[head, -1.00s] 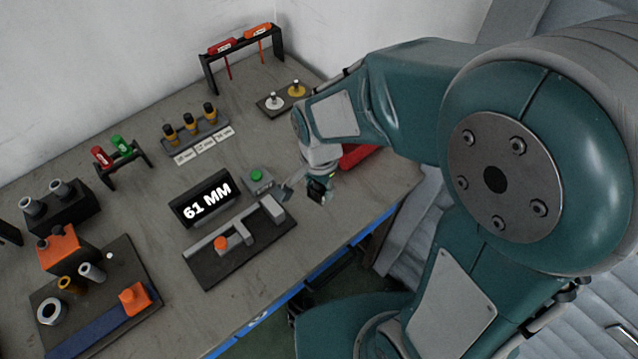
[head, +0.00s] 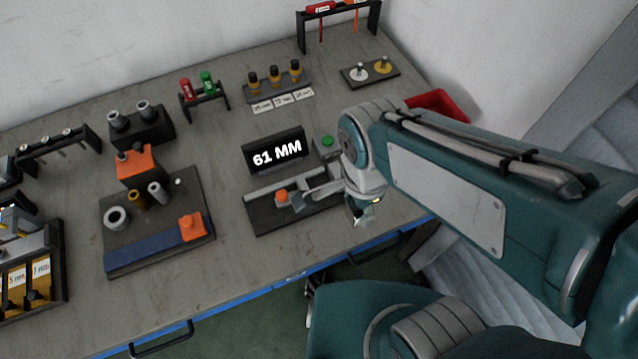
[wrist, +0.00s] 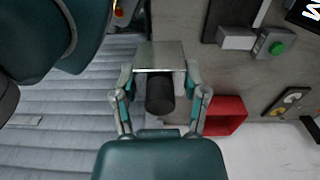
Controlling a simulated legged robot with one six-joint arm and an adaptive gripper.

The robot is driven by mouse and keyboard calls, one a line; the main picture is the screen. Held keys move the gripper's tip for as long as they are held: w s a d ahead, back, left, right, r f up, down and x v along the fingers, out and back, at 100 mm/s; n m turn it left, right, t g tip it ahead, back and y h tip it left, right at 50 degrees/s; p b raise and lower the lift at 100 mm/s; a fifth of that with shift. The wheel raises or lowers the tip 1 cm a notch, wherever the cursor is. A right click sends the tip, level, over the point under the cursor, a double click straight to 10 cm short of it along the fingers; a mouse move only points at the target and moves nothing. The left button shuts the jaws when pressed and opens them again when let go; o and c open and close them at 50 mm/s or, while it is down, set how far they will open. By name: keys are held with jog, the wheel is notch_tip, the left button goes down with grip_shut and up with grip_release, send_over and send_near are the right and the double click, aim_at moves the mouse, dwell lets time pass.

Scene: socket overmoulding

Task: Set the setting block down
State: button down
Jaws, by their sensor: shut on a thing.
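My gripper (wrist: 160,98) is shut on a part with a flat grey metal block (wrist: 160,55) and a dark round piece (wrist: 160,92), which I take to be the setting block. The block sits at the fingertips, in the air. In the head view my gripper (head: 358,212) hangs at the right end of the gauge fixture (head: 262,220), near the table's front edge. The held block is too small there to make out clearly. My wrist hides the fixture's right end.
A display (head: 276,151) reading 61 MM stands behind the fixture, with a green button box (head: 327,143) beside it. A red bin (head: 440,103) is at the back right. A fixture board (head: 130,243) with orange parts lies left. Bare table lies between board and gauge fixture.

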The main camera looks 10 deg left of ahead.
jog(key=w+a+f, duration=0.1)
jog(key=w+a, duration=0.1)
send_over(323, 187)
jog(key=s, duration=0.1)
jog(key=f, duration=0.7)
jog(key=shift+a+f, duration=0.2)
jog(key=shift+f, duration=0.1)
jog(key=shift+w+d+f, duration=0.35)
jog(key=shift+f, duration=0.05)
notch_tip(323, 187, down, 3)
jog(key=shift+w+f, duration=0.1)
jog(key=shift+w, duration=0.05)
jog(key=shift+a+f, duration=0.15)
jog(key=shift+a, duration=0.4)
jog(key=shift+c, duration=1.1)
grip_release()
jog(key=shift+d, duration=0.25)
jog(key=shift+o, duration=0.5)
jog(key=shift+d, duration=0.2)
